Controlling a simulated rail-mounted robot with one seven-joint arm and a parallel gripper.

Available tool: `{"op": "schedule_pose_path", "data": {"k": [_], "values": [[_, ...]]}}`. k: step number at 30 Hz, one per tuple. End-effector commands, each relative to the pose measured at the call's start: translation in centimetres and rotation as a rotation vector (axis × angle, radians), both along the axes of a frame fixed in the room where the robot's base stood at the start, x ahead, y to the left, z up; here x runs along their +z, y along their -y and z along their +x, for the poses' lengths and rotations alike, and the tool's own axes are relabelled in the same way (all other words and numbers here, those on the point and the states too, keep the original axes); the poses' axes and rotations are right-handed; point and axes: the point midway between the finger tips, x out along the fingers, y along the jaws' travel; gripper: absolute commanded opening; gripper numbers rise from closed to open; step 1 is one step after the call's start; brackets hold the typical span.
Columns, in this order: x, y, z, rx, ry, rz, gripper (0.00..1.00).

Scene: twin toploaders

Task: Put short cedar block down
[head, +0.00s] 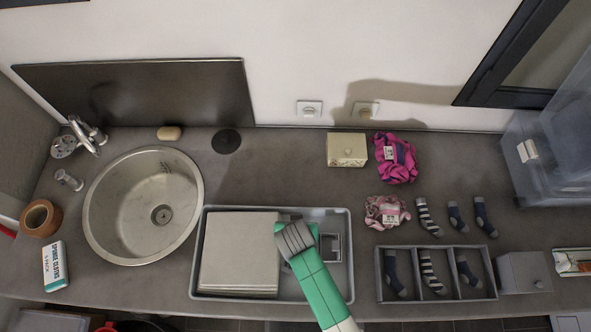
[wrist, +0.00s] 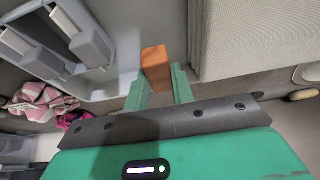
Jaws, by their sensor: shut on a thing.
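The short cedar block (wrist: 156,62) is orange-brown and shows in the wrist view between the two green fingers. My gripper (wrist: 158,82) is shut on it. In the head view my gripper (head: 295,240) is above the grey tray (head: 349,275), and its body hides the block. I cannot tell whether the block touches the tray floor. A large pale stack (head: 238,252) fills the left of the tray; in the wrist view it stands close to the right of the block. Grey fittings (head: 332,247) stand in the tray's right part, left of the block in the wrist view.
A round sink (head: 125,215) lies left of the tray. A three-part grey organizer (head: 437,294) with socks stands to the right. Pink cloths (head: 395,160) and a cream box (head: 347,149) are behind. Counter between the sink and cream box is mostly clear.

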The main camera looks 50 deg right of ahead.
Motion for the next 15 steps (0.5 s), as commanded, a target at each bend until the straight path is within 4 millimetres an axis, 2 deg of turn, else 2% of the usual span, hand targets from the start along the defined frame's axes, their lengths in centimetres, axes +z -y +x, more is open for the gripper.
{"op": "schedule_pose_path", "data": {"k": [3, 6, 15], "values": [[-2.3, 0.0, -0.1, -0.001, -0.004, 0.002, 0.03], [-3.6, 0.0, -0.1, 0.0, -0.002, 0.002, 0.03], [-3.9, 0.0, 0.0, 0.0, -0.001, 0.001, 0.03]]}}
